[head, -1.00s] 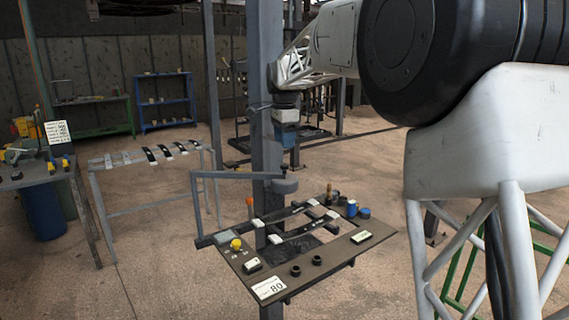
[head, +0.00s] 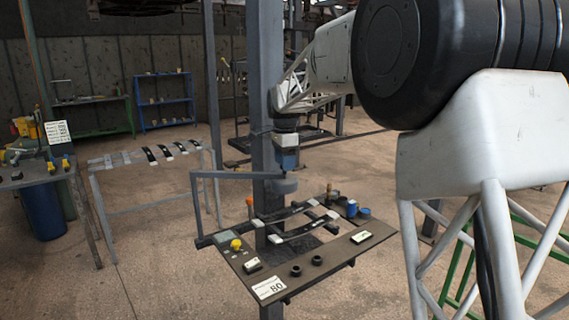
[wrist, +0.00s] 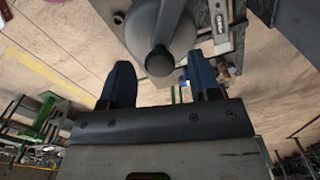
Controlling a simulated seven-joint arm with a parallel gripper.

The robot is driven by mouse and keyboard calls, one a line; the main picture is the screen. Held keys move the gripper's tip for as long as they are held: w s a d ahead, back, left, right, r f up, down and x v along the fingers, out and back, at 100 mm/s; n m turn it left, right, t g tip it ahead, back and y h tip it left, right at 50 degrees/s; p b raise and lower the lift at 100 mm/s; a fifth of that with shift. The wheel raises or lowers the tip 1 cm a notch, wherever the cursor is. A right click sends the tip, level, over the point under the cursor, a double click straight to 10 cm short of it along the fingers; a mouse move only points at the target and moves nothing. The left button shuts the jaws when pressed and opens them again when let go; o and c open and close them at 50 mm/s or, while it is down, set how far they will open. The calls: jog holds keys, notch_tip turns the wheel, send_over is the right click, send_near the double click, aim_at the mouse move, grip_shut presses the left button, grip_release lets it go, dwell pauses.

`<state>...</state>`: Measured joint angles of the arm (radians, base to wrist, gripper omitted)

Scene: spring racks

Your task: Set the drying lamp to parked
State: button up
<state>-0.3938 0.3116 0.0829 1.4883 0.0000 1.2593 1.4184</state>
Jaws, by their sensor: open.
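The drying lamp is a grey round head (head: 284,186) on a thin grey swing arm (head: 235,175) over the work board. My gripper (head: 287,163) is just above the lamp head in the head view, pointing down. In the wrist view the blue fingers of my gripper (wrist: 162,85) are apart. The lamp's grey dome with a rounded knob (wrist: 160,61) shows beyond and between the fingertips. I cannot tell whether the fingers touch it. No parked mark is legible.
The work board (head: 335,262) holds dark strips with white ends (head: 300,230), a yellow knob (head: 236,244), blue cups (head: 352,208) and a sign reading 80 (head: 269,287). A grey post (head: 265,100) stands close behind the lamp. A side rack (head: 150,160) is at left.

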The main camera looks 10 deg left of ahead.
jog(key=shift+f, duration=0.35)
grip_shut()
jog(key=shift+s, duration=0.2)
